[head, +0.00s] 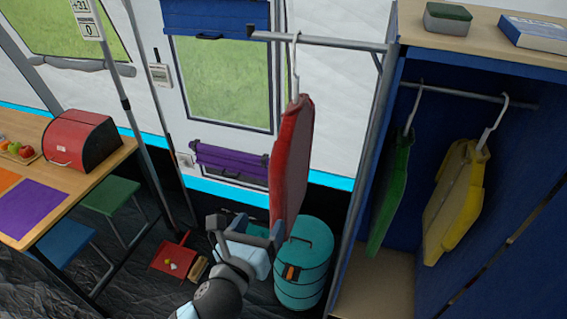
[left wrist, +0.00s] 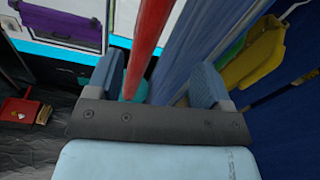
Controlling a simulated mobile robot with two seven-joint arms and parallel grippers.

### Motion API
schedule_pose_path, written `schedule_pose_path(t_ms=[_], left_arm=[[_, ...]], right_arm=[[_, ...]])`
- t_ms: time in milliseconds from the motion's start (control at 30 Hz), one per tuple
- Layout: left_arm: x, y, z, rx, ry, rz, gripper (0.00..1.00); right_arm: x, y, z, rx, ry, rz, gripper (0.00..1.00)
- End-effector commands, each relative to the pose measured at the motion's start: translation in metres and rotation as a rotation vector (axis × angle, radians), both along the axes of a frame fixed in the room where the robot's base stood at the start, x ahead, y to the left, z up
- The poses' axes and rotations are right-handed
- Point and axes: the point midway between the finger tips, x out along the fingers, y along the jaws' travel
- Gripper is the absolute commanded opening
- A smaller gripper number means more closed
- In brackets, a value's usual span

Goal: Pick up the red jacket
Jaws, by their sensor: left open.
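The red jacket (head: 293,155) hangs from a hanger on a grey rail (head: 320,42) outside the wardrobe, and I see it nearly edge-on. My left gripper (head: 247,230) is open at the jacket's lower end, with its right finger beside or overlapping the bottom edge in the head view. In the left wrist view the red jacket (left wrist: 152,35) shows as a narrow strip between the two spread fingers of my left gripper (left wrist: 155,82). I cannot tell whether a finger touches it. My right gripper is not in view.
The blue wardrobe (head: 350,190) at the right holds a green jacket (head: 388,195) and a yellow jacket (head: 455,200). A teal canister (head: 305,265) stands on the floor behind the gripper. A table (head: 75,195) with a red bread box (head: 82,142) is at the left.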

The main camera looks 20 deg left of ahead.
Motion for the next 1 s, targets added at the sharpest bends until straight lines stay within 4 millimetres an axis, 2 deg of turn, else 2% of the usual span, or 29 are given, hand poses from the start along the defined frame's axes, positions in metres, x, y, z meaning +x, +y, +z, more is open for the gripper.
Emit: schedule_pose_path(t_ms=[100,200,533,833,1000], left_arm=[[0.002,-0.001,0.012,0.129,-0.042,0.007,0.74],[0.009,-0.001,0.015,0.164,-0.052,0.011,0.74],[0.07,-0.003,0.016,0.162,-0.05,0.011,0.74],[0.095,-0.003,0.016,0.162,-0.048,0.01,0.74],[0.122,-0.004,0.02,0.16,-0.048,0.01,0.74]], right_arm=[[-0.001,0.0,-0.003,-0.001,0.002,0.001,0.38],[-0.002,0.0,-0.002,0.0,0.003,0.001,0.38],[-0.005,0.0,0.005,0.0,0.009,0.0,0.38],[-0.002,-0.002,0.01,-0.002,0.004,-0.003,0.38],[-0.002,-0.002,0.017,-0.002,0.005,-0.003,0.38]])
